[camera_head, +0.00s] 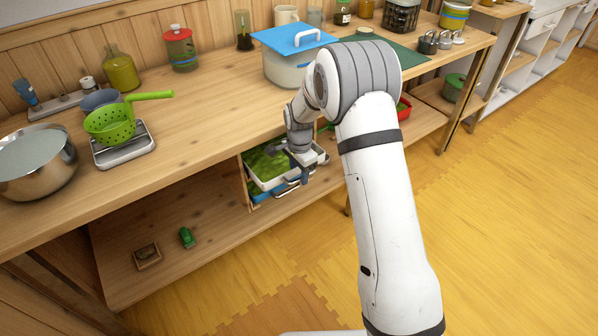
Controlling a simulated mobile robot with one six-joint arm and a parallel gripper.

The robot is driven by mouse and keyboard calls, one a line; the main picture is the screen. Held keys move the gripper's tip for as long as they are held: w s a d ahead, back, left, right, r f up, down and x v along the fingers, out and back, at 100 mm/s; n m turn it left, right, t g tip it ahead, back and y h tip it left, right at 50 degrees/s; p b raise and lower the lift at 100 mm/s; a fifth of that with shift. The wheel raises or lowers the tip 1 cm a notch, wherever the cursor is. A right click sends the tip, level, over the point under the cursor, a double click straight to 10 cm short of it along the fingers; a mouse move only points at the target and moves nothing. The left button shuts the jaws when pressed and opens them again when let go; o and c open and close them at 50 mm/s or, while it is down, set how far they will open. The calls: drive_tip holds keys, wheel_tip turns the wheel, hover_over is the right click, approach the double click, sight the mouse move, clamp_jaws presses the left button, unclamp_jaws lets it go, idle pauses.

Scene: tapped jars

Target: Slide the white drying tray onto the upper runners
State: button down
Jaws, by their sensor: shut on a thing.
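The white drying tray (259,184) holds green leaves (266,163) and sits at the upper level of a small wooden rack (243,184) under the counter. Its front end sticks out toward my arm. My gripper (296,176) is shut on the tray's front edge, with my wrist partly covering it. A blue tray (262,198) lies just below the white one. The runners inside the rack are hidden, so I cannot tell how the tray rests on them.
The wooden counter (215,120) overhangs the rack. A lower shelf (150,225) carries a green object (187,238) and a small wooden box (147,256). A red container (404,108) is right of my arm. The floor in front is clear.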

drive_tip(key=c, duration=0.8)
unclamp_jaws()
drive_tip(key=shift+o, duration=0.6)
drive_tip(key=o, duration=0.7)
drive_tip(key=shift+r, duration=0.15)
